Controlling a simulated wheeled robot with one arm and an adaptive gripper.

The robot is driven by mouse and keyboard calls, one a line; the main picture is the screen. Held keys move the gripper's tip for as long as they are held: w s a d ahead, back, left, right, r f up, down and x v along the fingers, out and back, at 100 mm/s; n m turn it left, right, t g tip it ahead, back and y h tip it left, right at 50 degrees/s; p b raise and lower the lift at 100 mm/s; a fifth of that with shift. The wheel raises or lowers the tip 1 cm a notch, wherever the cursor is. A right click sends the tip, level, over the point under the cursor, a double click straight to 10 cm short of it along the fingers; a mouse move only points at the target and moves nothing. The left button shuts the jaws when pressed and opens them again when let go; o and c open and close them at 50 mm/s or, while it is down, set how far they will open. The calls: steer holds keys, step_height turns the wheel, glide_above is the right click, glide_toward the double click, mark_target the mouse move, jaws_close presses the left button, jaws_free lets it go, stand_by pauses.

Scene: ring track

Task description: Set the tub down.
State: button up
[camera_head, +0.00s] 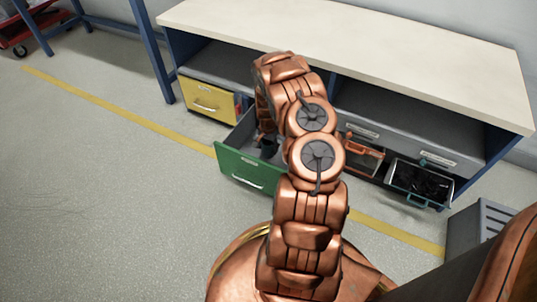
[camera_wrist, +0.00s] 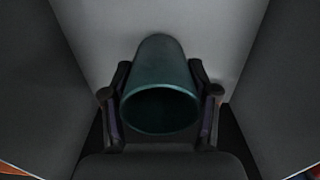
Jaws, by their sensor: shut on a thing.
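The tub (camera_wrist: 160,78) is a dark teal, round, hollow vessel in the middle of the wrist view, with its open mouth toward the camera. My gripper (camera_wrist: 159,68) is shut on it, one dark finger on each side. Grey walls rise to the left and right of it, and a grey surface lies beyond. In the head view my arm reaches down into the open green-fronted drawer (camera_head: 252,173), and the dark tub shows only in small part inside it (camera_head: 268,145). Whether the tub's base touches the drawer floor cannot be told.
The drawer is under a pale-topped workbench (camera_head: 350,50). A yellow-fronted drawer (camera_head: 208,98) is to its left. An orange-framed drawer (camera_head: 362,155) and a teal-framed one with dark contents (camera_head: 420,183) are to the right. A grey cabinet (camera_head: 480,228) stands at the lower right. The floor at left is clear.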

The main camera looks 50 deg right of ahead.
mark_target(268, 152)
steer(key=shift+f+b, duration=0.7)
steer(key=shift+f, duration=1.3)
steer(key=shift+f, duration=0.2)
steer(key=o, duration=1.3)
steer(key=shift+r, duration=0.1)
steer(key=shift+c, duration=0.2)
